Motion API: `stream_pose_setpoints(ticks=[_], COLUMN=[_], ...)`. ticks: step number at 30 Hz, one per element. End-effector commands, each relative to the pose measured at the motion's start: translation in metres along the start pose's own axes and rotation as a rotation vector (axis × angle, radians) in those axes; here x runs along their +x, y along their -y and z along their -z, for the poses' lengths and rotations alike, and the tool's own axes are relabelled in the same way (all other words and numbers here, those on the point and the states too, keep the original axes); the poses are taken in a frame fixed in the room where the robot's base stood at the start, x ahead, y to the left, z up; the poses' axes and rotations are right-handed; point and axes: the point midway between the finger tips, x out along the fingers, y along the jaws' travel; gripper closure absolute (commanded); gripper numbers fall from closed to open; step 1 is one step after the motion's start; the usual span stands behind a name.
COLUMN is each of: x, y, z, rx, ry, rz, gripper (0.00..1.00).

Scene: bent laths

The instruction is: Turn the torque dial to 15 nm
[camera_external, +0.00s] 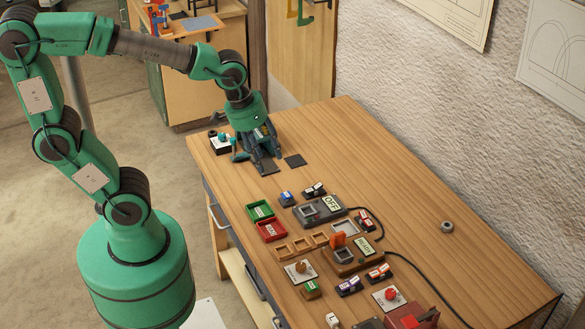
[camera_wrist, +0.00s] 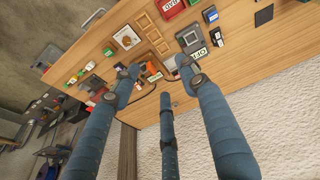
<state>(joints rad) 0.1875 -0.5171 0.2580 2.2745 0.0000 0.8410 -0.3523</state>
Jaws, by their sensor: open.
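Three plates with knobs are on the workbench in the external view: a white plate with a brown knob (camera_external: 300,267) near the left edge, a white plate with a red knob (camera_external: 390,294) at the near end, and a teal knob (camera_external: 222,138) at the far left corner. I cannot read which one is the torque dial. The brown knob's plate also shows in the wrist view (camera_wrist: 126,38). My gripper (camera_external: 266,163) is over the far end of the bench, near the teal knob. Its fingers, also in the wrist view (camera_wrist: 160,77), are spread and empty.
A device marked OFF (camera_external: 320,209), a green tray (camera_external: 260,210), a red tray (camera_external: 271,230) and an upright orange piece (camera_external: 338,240) crowd the bench's left and middle. Black cables run across it. The right side is mostly clear, with a grey ring (camera_external: 447,226).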

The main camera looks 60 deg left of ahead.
Motion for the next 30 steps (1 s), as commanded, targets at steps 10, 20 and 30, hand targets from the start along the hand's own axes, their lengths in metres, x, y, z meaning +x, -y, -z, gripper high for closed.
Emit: stream_pose_setpoints(ticks=[10, 20, 30], x=[0.118, 0.194, 0.201], y=[-0.077, -0.118, -0.122], z=[-0.002, -0.025, -0.028], rx=[-0.132, -0.216, -0.227], ry=[0.172, 0.25, 0.256], rz=[0.058, 0.122, 0.129], gripper=[0.56, 0.56, 0.56])
